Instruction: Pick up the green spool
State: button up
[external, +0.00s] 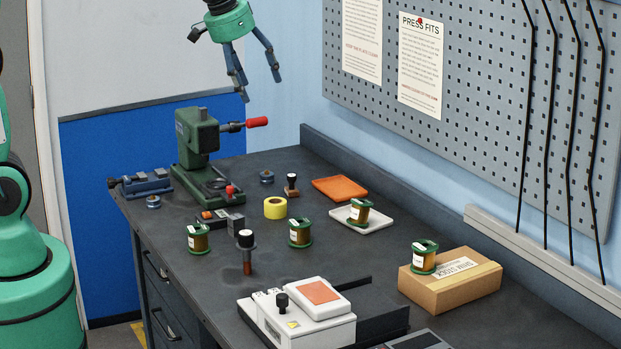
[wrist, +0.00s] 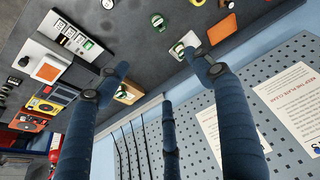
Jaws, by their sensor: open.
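Several green-flanged spools with brown windings and white labels stand on the dark bench. One spool (external: 199,238) is at the left and another spool (external: 300,232) is near the middle. A third spool (external: 359,212) sits on a white tray (external: 378,222), and a further spool (external: 424,257) stands on a cardboard box (external: 480,283). My gripper (external: 257,88) is open and empty, high above the back of the bench, apart from every spool. In the wrist view my gripper (wrist: 160,69) has its fingers spread; the tray spool (wrist: 178,50) shows between them.
A green press (external: 197,140) with a red handle stands at the back left. A pegboard (external: 480,110) rises along the right.

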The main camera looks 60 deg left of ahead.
jog(key=w+a+f+p, duration=0.1)
jog(key=w+f, duration=0.4)
jog(key=w, duration=0.3)
jog(key=w+a+f+p, duration=0.1)
jog(key=w+f, duration=0.3)
jog(key=w, duration=0.3)
jog(key=n+g, duration=0.1)
send_near(357, 201)
jog(key=v, duration=0.2)
jog(key=shift+w+d+r+p, duration=0.15)
jog(key=shift+d+r+p, duration=0.05)
jog(key=shift+r+p, duration=0.2)
jog(key=shift+f, duration=0.15)
jog(key=x, duration=0.8)
jog(key=shift+f, duration=0.1)
jog(key=shift+f, duration=0.1)
jog(key=shift+x, duration=2.55)
jog(key=shift+s+a, duration=0.2)
